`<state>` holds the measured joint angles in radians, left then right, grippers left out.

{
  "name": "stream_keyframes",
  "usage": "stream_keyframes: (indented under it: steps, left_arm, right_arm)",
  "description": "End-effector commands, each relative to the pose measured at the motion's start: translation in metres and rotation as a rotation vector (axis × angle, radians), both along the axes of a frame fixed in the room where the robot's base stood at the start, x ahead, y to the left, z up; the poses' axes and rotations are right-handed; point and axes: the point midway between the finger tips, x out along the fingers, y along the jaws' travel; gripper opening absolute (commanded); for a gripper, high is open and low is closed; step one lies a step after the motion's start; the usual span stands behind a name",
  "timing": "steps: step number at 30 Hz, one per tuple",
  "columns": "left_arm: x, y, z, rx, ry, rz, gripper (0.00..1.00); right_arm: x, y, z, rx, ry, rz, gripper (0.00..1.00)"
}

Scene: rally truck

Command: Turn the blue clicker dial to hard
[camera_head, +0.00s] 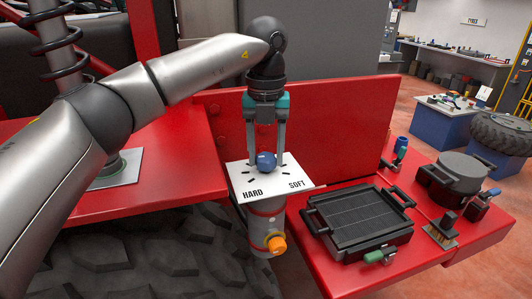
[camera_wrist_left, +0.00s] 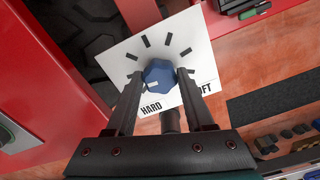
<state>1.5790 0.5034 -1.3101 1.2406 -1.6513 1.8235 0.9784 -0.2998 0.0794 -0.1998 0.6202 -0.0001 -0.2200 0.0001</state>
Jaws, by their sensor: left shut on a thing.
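The blue clicker dial (camera_head: 266,163) sits on a white plate (camera_head: 245,178) lettered HARD and SOFT, with black tick marks. My left gripper (camera_head: 267,158) comes down from above with a finger on either side of the dial, shut on it. In the left wrist view the dial (camera_wrist_left: 161,72) is a faceted blue knob between the two fingertips (camera_wrist_left: 158,75). A small pale mark on it shows at its lower left, on the side toward the HARD lettering. The fingers partly cover the SOFT lettering there. My right gripper is not in view.
Below the plate is a grey and red cylinder with an orange knob (camera_head: 277,244). A red panel (camera_head: 310,120) stands close behind the gripper. A black tray (camera_head: 365,222) and a black pot (camera_head: 458,176) rest on red surfaces to the right. A large tyre (camera_head: 170,255) is below left.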

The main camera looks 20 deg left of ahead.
Motion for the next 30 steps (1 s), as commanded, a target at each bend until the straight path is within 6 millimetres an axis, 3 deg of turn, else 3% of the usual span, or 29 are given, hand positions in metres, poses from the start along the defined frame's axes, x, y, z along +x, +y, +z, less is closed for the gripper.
stream_keyframes:
  steps: [15,30]
  left_arm:
    - [0.0006,0.0001,0.0014,0.000,-0.003,0.441,0.00]
    - [0.0006,0.0000,0.0017,-0.002,-0.005,0.616,0.00]
  right_arm:
    - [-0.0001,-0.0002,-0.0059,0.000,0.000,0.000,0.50]
    - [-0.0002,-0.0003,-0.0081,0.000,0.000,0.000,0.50]
